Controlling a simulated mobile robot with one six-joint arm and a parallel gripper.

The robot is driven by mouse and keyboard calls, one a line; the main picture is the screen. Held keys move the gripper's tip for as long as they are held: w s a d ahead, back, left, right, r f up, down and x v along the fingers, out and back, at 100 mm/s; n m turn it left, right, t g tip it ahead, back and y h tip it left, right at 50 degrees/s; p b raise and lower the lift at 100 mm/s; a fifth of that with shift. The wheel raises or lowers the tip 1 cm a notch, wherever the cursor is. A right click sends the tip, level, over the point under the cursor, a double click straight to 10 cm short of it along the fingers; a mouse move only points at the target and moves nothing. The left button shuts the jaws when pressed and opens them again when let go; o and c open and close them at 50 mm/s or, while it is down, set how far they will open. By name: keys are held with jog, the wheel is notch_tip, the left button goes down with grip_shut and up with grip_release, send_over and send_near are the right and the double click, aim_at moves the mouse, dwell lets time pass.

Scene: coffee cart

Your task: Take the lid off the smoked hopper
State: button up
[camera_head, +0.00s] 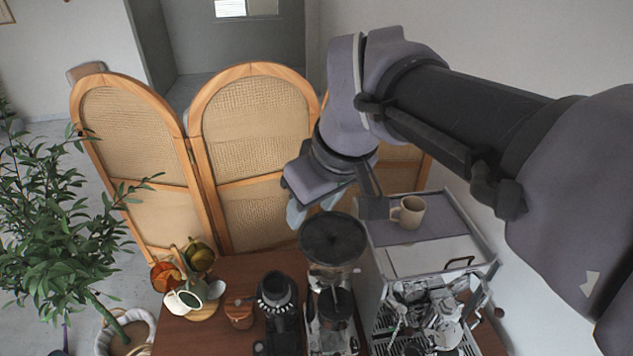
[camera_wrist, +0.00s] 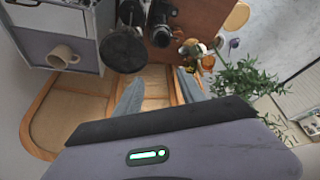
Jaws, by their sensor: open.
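The smoked hopper's round dark lid (camera_head: 333,238) sits on top of the tall grinder (camera_head: 331,300), in the middle of the cart. In the wrist view the lid (camera_wrist: 124,50) is a dark disc just beyond the tip of the left finger. My gripper (camera_head: 312,205) is open and empty, above and behind the lid in the head view. In the wrist view its two fingers (camera_wrist: 160,85) are spread apart with nothing between them. The lid hides most of the hopper, and I see no contact between fingers and lid.
The espresso machine (camera_head: 420,250) stands right of the grinder, with a beige mug (camera_head: 409,212) on top. A shorter black grinder (camera_head: 277,300) stands to the left. A white pitcher (camera_head: 188,298) is farther left. A rattan screen (camera_head: 255,150) stands behind the cart.

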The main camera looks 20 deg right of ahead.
jog(key=w+d+f+n+g, duration=0.2)
jog(key=w+d+n, duration=0.2)
jog(key=w+n, duration=0.3)
jog(key=n+g+h, duration=0.1)
jog(key=n+g, duration=0.2)
jog(key=n, duration=0.2)
send_over(332, 232)
notch_tip(332, 232, down, 5)
notch_tip(332, 232, down, 16)
jog(key=shift+s+f+b, duration=0.1)
jog(key=shift+f+b, duration=0.15)
jog(key=shift+b, duration=0.1)
jog(key=shift+w+d+f, duration=0.1)
jog(key=shift+w+f, duration=0.1)
jog(key=shift+f, duration=0.1)
jog(key=shift+s+r, duration=0.1)
jog(key=shift+s, duration=0.1)
jog(key=c, duration=0.7)
jog(key=shift+w, duration=0.1)
grip_shut()
